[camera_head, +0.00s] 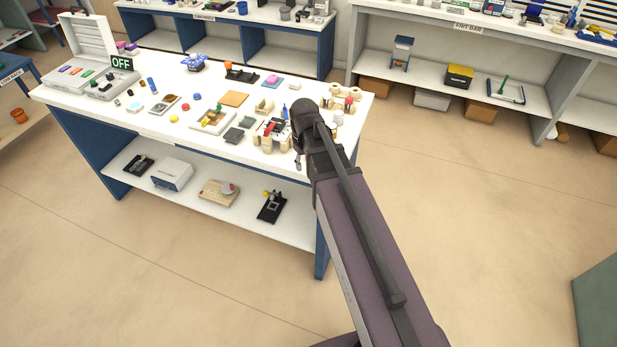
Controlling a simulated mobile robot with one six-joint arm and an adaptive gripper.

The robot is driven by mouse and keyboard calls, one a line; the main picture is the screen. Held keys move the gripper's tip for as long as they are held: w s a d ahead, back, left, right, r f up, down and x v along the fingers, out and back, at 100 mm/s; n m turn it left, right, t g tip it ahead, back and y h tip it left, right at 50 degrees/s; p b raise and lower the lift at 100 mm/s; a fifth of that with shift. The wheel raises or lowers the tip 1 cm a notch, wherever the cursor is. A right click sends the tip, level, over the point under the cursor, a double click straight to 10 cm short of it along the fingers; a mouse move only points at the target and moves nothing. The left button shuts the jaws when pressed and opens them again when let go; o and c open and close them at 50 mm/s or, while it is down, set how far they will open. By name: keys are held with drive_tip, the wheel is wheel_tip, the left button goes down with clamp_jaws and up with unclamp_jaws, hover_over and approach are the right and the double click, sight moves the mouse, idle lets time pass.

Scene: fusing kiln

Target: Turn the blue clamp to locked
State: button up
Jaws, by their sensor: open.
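I cannot tell for sure which thing is the blue clamp. A small upright blue piece (285,111) stands near the right end of the white worktable (80,98), just left of my wrist. A larger blue piece (195,63) sits at the table's back. Whether either is locked is too small to tell. My arm reaches from the lower right to the table's right end. My gripper (298,161) is at the front edge there, small and mostly hidden by my wrist. It is open, and I see nothing held in it.
Several small parts, blocks and fixtures crowd the table. An open case (88,42) and an OFF sign (121,64) stand at its left end. The lower shelf (245,221) holds several devices. A FRIT BAR bench (560,45) stands behind right.

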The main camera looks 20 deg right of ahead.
drive_tip(key=shift+s+f+m+b, duration=0.2)
drive_tip(key=shift+s+f, duration=0.1)
drive_tip(key=shift+s, duration=0.3)
drive_tip(key=shift+s+f+m+b, duration=0.1)
drive_tip(key=shift+s+f+b, duration=0.15)
drive_tip(key=shift+s, duration=0.3)
wheel_tip(320, 180, up, 17)
drive_tip(key=m+p, duration=0.5)
drive_tip(key=p, duration=1.2)
hover_over(285, 111)
drive_tip(key=w, duration=0.2)
drive_tip(key=shift+d+f, duration=0.1)
drive_tip(key=shift+d, duration=0.05)
drive_tip(key=shift+f, duration=0.15)
wheel_tip(285, 111, down, 14)
drive_tip(key=b, duration=1.3)
drive_tip(key=shift+r+b, duration=0.25)
drive_tip(key=shift+b, duration=0.15)
